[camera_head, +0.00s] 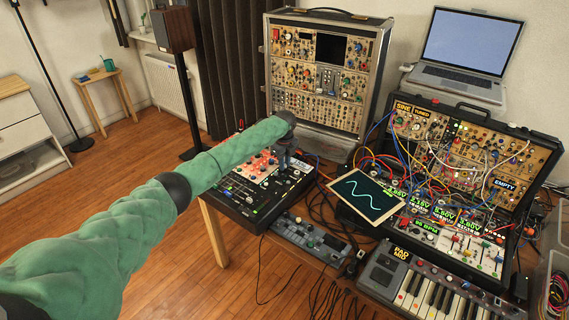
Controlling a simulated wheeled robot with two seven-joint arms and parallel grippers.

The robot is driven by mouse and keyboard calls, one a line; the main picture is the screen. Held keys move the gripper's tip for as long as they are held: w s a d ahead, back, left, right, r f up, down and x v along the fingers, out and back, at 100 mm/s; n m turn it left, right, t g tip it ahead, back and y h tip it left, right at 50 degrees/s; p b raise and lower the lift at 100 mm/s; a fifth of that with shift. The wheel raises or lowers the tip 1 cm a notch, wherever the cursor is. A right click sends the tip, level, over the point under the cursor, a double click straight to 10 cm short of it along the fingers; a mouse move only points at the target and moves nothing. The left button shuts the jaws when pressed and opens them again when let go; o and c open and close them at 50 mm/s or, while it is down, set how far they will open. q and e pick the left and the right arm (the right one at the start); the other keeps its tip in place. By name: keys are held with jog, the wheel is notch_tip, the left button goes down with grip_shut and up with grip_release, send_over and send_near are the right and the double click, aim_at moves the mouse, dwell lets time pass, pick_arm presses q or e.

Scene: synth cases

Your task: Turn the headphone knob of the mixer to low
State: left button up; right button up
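The mixer (246,203) is a dark console with rows of small knobs and a red-and-white section, on the left part of the wooden table. My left arm, in a green quilted sleeve, reaches across its back part. My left gripper (282,163) is dark, small and points down over the mixer's back right area. I cannot tell whether it touches a knob or how its fingers stand. The headphone knob cannot be picked out; the arm and gripper cover part of the panel. My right gripper is not in view.
A tall modular rack (317,75) stands behind the mixer. A small grey device (312,238) lies in front of it. A tablet with a wave (365,197), a patched synth case (470,160), a keyboard (432,290) and a laptop (463,45) fill the right. Loose cables run between them.

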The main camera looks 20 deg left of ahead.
pick_arm(q)
grip_shut()
